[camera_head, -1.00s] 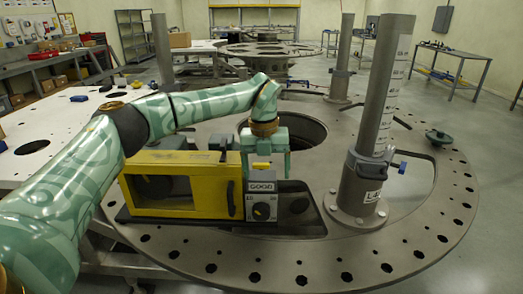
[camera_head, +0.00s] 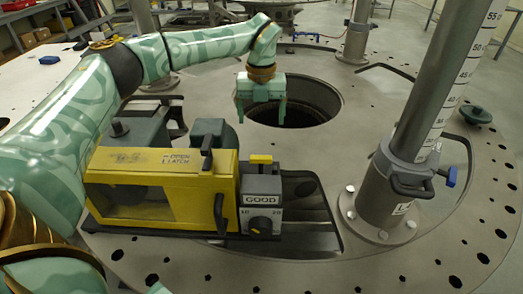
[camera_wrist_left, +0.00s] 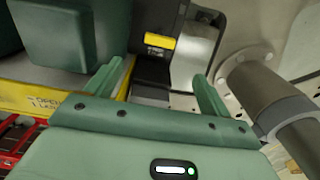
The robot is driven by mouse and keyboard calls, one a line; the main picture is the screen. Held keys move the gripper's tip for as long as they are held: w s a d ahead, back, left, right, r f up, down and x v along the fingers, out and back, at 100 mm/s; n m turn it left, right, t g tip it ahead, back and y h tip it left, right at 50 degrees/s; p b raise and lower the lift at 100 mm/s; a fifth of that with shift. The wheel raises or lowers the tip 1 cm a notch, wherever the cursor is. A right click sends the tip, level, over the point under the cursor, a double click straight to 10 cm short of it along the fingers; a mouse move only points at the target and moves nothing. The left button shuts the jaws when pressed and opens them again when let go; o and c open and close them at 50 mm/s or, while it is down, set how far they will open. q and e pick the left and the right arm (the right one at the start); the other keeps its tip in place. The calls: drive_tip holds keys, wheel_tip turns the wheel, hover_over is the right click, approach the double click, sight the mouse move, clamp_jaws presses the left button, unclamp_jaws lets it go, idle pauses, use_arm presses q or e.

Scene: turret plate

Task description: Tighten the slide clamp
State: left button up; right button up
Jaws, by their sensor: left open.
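The slide clamp (camera_head: 402,170) is a dark grey collar around the upright graduated post (camera_head: 446,85) at the right of the head view. It has a black handle at its front and a blue knob (camera_head: 451,177) on its right side. My left gripper (camera_head: 261,112) is open and empty, pointing down in front of the round hole in the plate, well left of the clamp and apart from it. In the left wrist view its two fingers (camera_wrist_left: 160,72) are spread with nothing between them. The post's lower part shows at the right there (camera_wrist_left: 290,120). My right gripper is not seen.
A yellow machine (camera_head: 160,185) with a black latch handle and a grey box (camera_head: 262,205) marked GOOD stands on the turret plate (camera_head: 360,265), front left of the post. A green knobbed part (camera_head: 475,114) lies right of the post. Open plate lies between gripper and post.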

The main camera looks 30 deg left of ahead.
sight(261, 157)
use_arm(q)
wheel_tip(261, 157, down, 13)
drive_tip(key=shift+b, duration=1)
drive_tip(key=shift+f, duration=0.35)
drive_tip(key=c, duration=1)
